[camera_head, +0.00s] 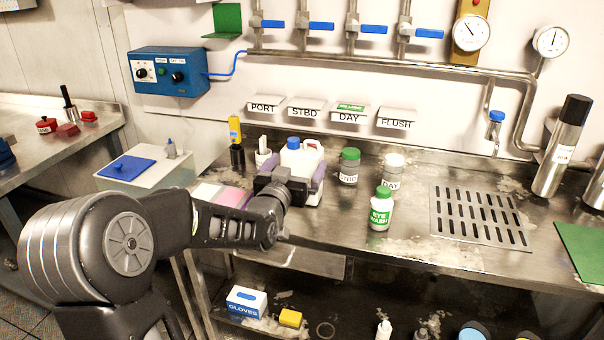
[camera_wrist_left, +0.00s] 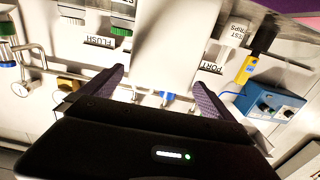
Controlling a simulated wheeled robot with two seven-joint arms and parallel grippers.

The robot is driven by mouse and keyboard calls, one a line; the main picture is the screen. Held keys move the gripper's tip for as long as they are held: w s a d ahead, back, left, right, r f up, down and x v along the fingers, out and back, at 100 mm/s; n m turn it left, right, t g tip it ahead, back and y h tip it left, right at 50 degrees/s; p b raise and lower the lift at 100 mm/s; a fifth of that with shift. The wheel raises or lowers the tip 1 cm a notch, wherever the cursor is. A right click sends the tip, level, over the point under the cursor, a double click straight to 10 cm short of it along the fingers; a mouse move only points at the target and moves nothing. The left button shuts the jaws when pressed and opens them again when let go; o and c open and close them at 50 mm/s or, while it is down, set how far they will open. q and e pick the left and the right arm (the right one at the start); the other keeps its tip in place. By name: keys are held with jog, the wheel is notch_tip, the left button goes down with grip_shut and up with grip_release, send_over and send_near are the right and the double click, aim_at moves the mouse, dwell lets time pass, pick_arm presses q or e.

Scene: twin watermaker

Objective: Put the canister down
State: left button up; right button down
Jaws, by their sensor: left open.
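The canister (camera_head: 309,156) is a white jug with a blue cap (camera_head: 293,143). It stands upright at the back of the steel bench, and its front is partly hidden by my left gripper (camera_head: 294,167). The gripper is open, with one purple finger on each side of the canister. In the left wrist view, the white canister body (camera_wrist_left: 168,50) fills the space between the two spread fingers (camera_wrist_left: 160,92). Whether the fingers touch it cannot be told. The canister's base is mostly hidden, but it appears to rest on the bench. My right gripper is not in view.
Bottles with green caps (camera_head: 349,166) (camera_head: 381,210) and a white-capped jar (camera_head: 392,171) stand right of the canister. A slotted drain (camera_head: 480,217) lies farther right. PORT, STBD, DAY and FLUSH labels are behind.

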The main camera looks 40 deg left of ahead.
pick_arm(q)
jog(key=p+x, duration=0.1)
jog(key=x, duration=0.4)
jog(key=shift+a, duration=0.1)
jog(key=shift+c, duration=0.2)
dwell(0.4)
jog(key=c, duration=1.7)
jog(key=shift+w+r, duration=0.1)
jog(key=shift+c, duration=0.3)
jog(key=shift+r, duration=0.1)
notch_tip(320, 180, up, 10)
jog(key=shift+f, duration=0.1)
